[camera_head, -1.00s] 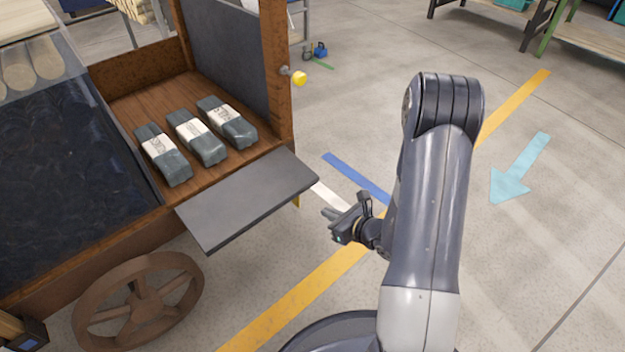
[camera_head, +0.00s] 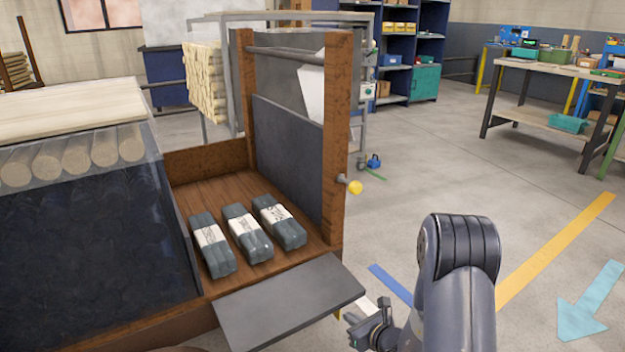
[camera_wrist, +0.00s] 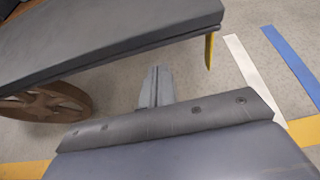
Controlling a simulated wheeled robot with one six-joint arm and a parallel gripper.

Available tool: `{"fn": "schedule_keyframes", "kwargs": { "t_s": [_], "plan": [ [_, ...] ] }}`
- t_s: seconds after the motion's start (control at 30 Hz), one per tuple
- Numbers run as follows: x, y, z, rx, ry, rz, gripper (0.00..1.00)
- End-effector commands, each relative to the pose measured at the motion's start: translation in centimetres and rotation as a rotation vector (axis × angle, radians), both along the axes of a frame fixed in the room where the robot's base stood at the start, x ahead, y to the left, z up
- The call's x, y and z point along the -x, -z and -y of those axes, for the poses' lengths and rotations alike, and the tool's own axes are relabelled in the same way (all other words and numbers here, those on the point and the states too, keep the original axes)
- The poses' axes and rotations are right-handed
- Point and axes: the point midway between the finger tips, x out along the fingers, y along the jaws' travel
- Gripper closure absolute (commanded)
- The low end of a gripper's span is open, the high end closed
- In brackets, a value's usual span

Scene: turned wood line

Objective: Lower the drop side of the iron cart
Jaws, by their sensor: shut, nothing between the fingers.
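The iron cart (camera_head: 335,120) has a rust-brown frame and stands at the left in the head view. Its grey drop side (camera_head: 290,300) is folded outward and sticks out from the cart floor, sloping slightly down. The grey panel also fills the upper left of the wrist view (camera_wrist: 110,35). My gripper (camera_head: 358,326) is shut and empty, just right of the panel's outer end and apart from it. Its fingers also show in the wrist view (camera_wrist: 156,88), below the panel's edge. A yellow knob (camera_head: 355,187) sits on the cart's corner post.
Several grey wrapped bundles (camera_head: 247,234) lie on the cart's wooden floor. A dark glass-like bin (camera_head: 90,225) with round logs is at the left. A workbench (camera_head: 550,85) stands at the back right. The floor right of the cart is mostly clear, with painted lines.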

Motion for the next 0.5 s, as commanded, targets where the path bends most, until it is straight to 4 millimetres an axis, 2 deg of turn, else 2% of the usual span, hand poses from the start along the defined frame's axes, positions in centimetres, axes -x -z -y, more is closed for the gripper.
{"fn": "schedule_keyframes", "kwargs": {
  "t_s": [0.13,0.5],
  "plan": [
    [-0.28,-0.83,-0.66,0.0,0.001,0.0,1.0],
    [-0.32,-0.87,-0.83,0.0,0.002,0.0,1.0]
  ]
}}
